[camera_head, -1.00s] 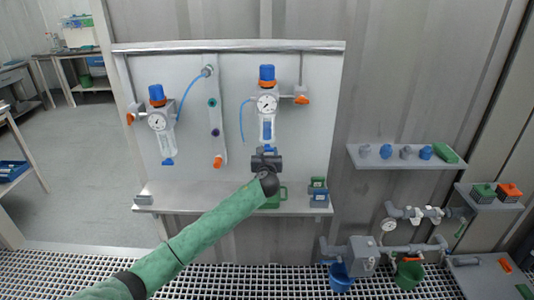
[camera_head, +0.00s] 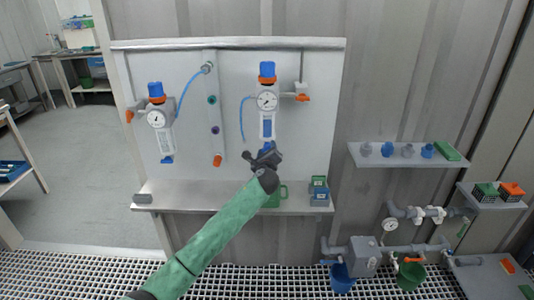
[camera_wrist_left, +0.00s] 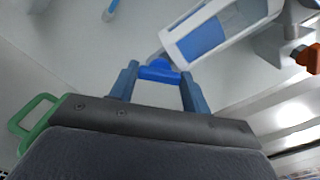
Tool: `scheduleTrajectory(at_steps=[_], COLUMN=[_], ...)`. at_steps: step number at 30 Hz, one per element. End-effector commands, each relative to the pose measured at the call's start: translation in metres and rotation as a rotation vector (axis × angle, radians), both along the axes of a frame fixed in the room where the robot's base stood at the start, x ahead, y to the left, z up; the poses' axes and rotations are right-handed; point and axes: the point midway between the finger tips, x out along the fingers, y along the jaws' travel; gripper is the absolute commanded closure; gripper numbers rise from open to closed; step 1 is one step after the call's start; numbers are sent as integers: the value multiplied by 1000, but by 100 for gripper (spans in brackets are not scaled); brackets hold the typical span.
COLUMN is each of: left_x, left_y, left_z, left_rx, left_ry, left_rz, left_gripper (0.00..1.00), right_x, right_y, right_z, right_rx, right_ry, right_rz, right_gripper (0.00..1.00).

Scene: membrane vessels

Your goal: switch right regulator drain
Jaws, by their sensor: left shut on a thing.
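The right regulator (camera_head: 267,103) hangs on the grey panel, with a blue knob on top, a round gauge and a clear bowl with a blue inner part. Its small blue drain (camera_wrist_left: 160,71) is at the bowl's lower end. My left gripper (camera_head: 264,150) is below the bowl, its body tilted in the head view. In the left wrist view its two blue-grey fingers (camera_wrist_left: 158,76) are on either side of the blue drain and shut on it. The fingers partly hide the drain. My right gripper is not in view.
The left regulator (camera_head: 158,120) hangs on the same panel. Pipes with a blue bucket (camera_head: 341,277) and a green bucket (camera_head: 410,274) are at lower right.

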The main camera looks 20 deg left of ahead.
Motion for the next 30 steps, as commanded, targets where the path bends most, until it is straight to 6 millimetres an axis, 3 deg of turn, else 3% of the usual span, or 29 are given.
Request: scheduleTrajectory(at_steps=[18, 30], left_x=[-1, -1], left_y=[1, 2], left_z=[-4, -4], left_rx=[-516, -671], left_ry=[-147, -192], left_rz=[0, 3], left_gripper=[76, 76], right_x=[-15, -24], right_y=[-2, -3], right_z=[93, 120], right_rx=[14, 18], right_ry=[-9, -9], right_rz=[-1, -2], right_gripper=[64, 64])
